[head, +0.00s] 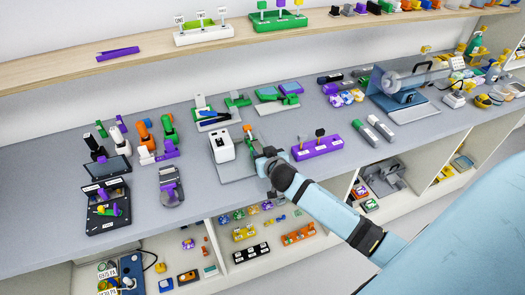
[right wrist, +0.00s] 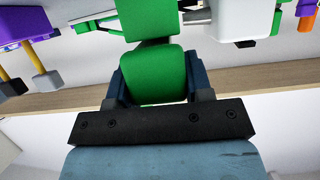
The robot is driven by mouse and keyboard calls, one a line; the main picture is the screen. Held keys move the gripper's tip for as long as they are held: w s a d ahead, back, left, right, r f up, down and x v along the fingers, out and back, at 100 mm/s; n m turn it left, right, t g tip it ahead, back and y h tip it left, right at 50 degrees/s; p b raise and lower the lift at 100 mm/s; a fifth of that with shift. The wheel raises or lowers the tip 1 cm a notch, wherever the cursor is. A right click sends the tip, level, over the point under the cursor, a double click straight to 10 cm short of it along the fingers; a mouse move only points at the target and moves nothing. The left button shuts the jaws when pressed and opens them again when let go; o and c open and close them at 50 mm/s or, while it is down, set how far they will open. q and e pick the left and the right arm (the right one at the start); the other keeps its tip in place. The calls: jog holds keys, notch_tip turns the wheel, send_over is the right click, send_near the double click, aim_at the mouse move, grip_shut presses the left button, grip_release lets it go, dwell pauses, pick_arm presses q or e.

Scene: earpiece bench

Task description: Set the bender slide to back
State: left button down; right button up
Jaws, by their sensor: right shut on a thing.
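My right gripper (head: 266,163) reaches in over the bench beside a grey base plate (head: 236,170). In the right wrist view its dark fingers (right wrist: 160,85) are shut on a rounded green block (right wrist: 152,75). A second green part joins the block beyond a narrow dark gap. In the head view the gripper mostly hides this green block. A white box-shaped device (head: 221,148) stands on the plate to the left, and a small orange part (head: 248,131) rises behind the gripper. I cannot tell which part is the bender slide. My left gripper is not in view.
A purple holder (head: 317,147) with upright tools stands close on the right. Dark stands (head: 104,200) are at the left. Open shelves with small parts lie below the front edge.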

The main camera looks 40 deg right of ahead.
jog(key=shift+w, duration=0.15)
jog(key=o, duration=1.2)
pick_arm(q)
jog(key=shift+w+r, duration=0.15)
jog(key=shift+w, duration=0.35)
pick_arm(e)
jog(key=shift+o, duration=0.4)
pick_arm(q)
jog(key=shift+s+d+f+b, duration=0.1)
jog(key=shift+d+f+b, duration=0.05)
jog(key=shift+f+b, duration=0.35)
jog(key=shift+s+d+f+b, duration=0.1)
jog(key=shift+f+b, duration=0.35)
jog(key=shift+b, duration=0.05)
pick_arm(e)
jog(key=v, duration=1.3)
jog(key=shift+s+r, duration=0.15)
jog(key=shift+s, duration=0.25)
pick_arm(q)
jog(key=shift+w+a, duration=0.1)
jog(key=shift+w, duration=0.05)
